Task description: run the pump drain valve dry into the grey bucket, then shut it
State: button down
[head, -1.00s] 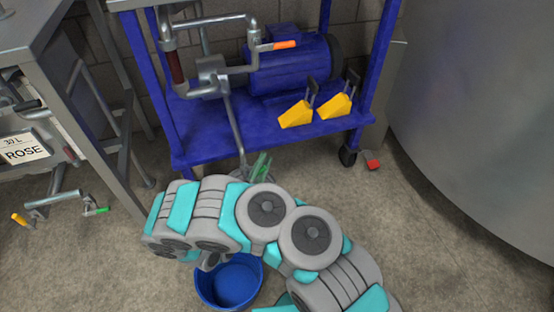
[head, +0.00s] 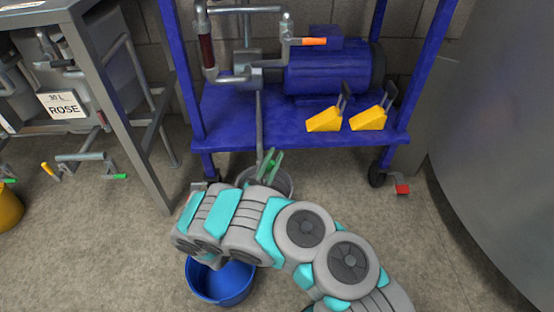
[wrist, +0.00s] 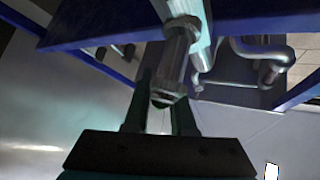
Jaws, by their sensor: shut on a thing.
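The drain pipe (head: 259,125) runs down from the blue pump (head: 326,68) over the cart's front edge. In the wrist view the pipe (wrist: 175,55) ends in a metal fitting with a green part at its tip. My gripper (head: 268,163) is at the pipe's lower end. In the wrist view its dark fingers (wrist: 160,105) stand on both sides of that end, shut on what looks like the drain valve's handle. The grey bucket (head: 286,180) stands on the floor below, partly hidden by my arm. Whether liquid runs cannot be told.
A blue bucket (head: 220,284) stands nearer, partly behind my arm. A yellow bucket (head: 9,207) is at the left edge. Two yellow wedges (head: 346,119) lie on the blue cart (head: 240,115). A large steel tank (head: 500,150) fills the right; a ROSE-labelled unit (head: 62,106) is left.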

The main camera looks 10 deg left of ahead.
jog(key=shift+a, duration=0.15)
jog(key=c, duration=0.8)
grip_release()
jog(key=s+a, duration=0.1)
jog(key=s, duration=0.3)
jog(key=s+a, duration=0.2)
jog(key=s, duration=0.2)
jog(key=s+a+p, duration=0.1)
jog(key=s+a, duration=0.1)
jog(key=s, duration=0.1)
jog(key=shift+s+f, duration=0.35)
jog(key=shift+s, duration=0.05)
